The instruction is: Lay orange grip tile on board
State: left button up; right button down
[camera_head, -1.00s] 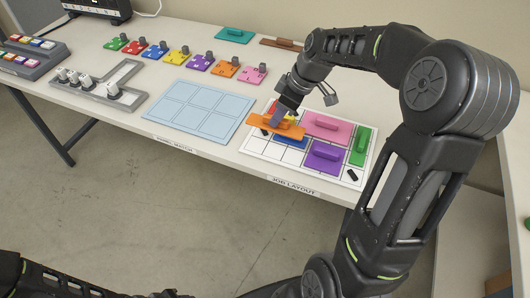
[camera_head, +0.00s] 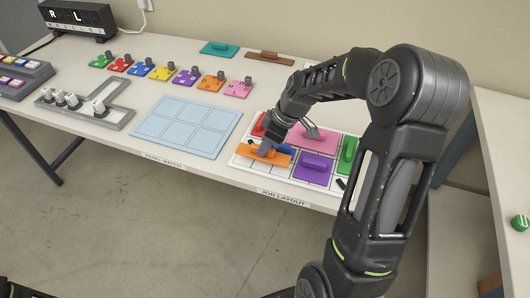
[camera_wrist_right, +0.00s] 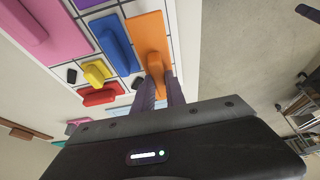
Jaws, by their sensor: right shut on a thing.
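The orange grip tile (camera_head: 281,159) is at the front left corner of the white gridded board (camera_head: 238,162). My right gripper (camera_head: 266,148) is shut on the tile's raised grip. In the right wrist view, the fingers (camera_wrist_right: 160,88) pinch the grip of the orange tile (camera_wrist_right: 148,30), which lies along the board's edge beside the blue tile (camera_wrist_right: 115,45). The tile looks flat and close to the board; I cannot tell if it touches. My left gripper is out of the picture.
The board also holds a pink tile (camera_head: 313,139), a purple tile (camera_head: 312,169), a green tile (camera_head: 347,152), a red tile (camera_wrist_right: 100,97) and a yellow tile (camera_wrist_right: 96,73). A light blue panel (camera_head: 187,125) lies left of the board. Small dark pieces lie on the board.

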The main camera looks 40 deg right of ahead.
jog(key=shift+f, duration=1.65)
jog(key=shift+f, duration=0.15)
jog(key=c, duration=1.4)
grip_release()
jog(key=shift+o, duration=0.2)
jog(key=shift+r, duration=0.3)
jog(key=v, duration=1.1)
jog(key=shift+s+r+b, duration=0.15)
jog(key=shift+r+b, duration=0.2)
jog(key=shift+b, duration=0.1)
